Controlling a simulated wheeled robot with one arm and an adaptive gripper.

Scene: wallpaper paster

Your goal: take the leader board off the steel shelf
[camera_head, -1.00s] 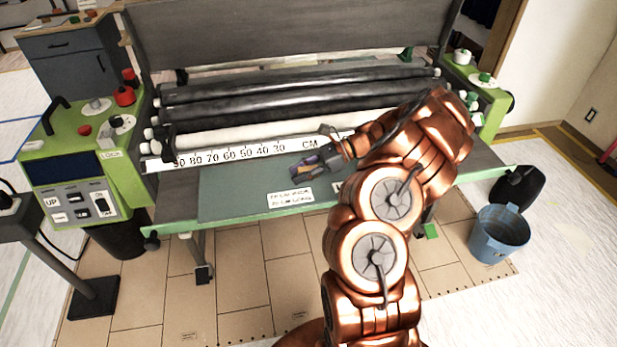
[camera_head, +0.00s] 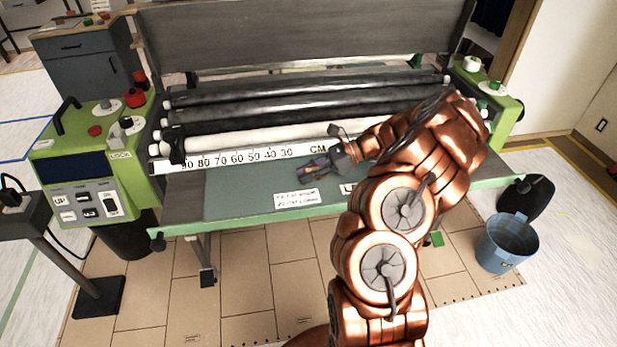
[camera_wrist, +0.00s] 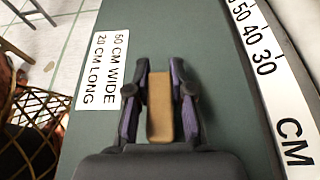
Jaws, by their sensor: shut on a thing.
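A small tan board (camera_wrist: 160,108), which I take to be the leader board, is between the two purple-lined fingers of my gripper (camera_wrist: 160,70) in the wrist view. The fingers are shut on it from both sides. My gripper (camera_head: 316,171) is over the steel shelf (camera_head: 235,190), a grey-green sheet with a bright green front edge; the shelf also fills the middle of the wrist view (camera_wrist: 215,30). In the head view the board is hard to make out. I cannot tell whether it still touches the shelf.
A white centimetre scale (camera_head: 235,158) and rollers (camera_head: 300,110) lie behind the shelf. A white size label (camera_head: 297,198) is on the shelf near its front edge. A green control box (camera_head: 95,150) stands left. A blue bucket (camera_head: 507,243) is on the floor at right.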

